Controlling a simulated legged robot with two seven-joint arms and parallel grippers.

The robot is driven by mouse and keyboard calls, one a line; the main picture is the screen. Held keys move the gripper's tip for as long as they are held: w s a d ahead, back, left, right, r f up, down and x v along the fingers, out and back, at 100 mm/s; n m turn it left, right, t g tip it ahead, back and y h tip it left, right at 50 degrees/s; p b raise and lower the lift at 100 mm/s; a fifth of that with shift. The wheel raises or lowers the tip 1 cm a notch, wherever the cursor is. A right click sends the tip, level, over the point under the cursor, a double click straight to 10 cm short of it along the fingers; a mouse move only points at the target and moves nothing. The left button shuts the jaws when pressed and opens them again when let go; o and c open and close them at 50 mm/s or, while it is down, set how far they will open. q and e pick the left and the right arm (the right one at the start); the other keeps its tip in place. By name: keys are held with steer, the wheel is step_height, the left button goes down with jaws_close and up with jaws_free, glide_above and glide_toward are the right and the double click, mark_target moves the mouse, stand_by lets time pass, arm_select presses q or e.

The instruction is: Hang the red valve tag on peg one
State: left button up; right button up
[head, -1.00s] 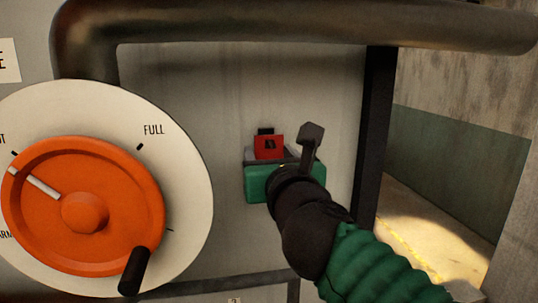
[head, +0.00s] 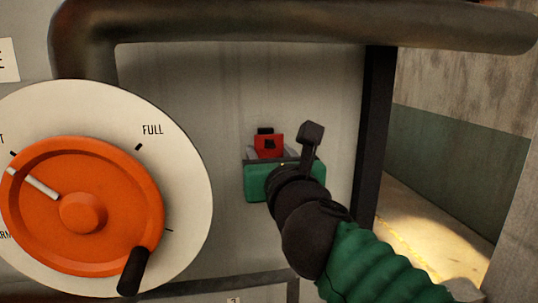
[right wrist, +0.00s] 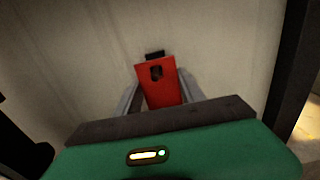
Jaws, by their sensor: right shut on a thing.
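The red valve tag (head: 268,149) is upright in front of the grey panel, in the jaws of my right gripper (head: 270,158). In the right wrist view, the two grey fingers flank the tag (right wrist: 162,92), with its dark hole near the top. A small dark block, which looks like a peg (right wrist: 155,54), shows just above and behind the tag's top edge; it also shows in the head view (head: 265,131). I cannot tell whether the peg goes through the hole or the tag touches it. My left gripper is not in view.
A large orange valve wheel (head: 110,200) on a white dial fills the left. A thick pipe (head: 300,28) runs across the top. A dark post (head: 373,140) stands right of the gripper. The panel around the tag is bare.

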steer(key=shift+r, duration=0.2)
steer(key=shift+s, duration=0.2)
steer(key=shift+s+d, duration=0.2)
steer(key=shift+s, duration=0.6)
steer(key=shift+s+d, duration=0.2)
steer(key=shift+s, duration=0.55)
steer(key=shift+s, duration=0.15)
steer(key=shift+s, duration=0.25)
steer(key=b, duration=0.8)
glide_toward(269, 152)
steer(key=shift+w, duration=0.1)
stand_by(0.3)
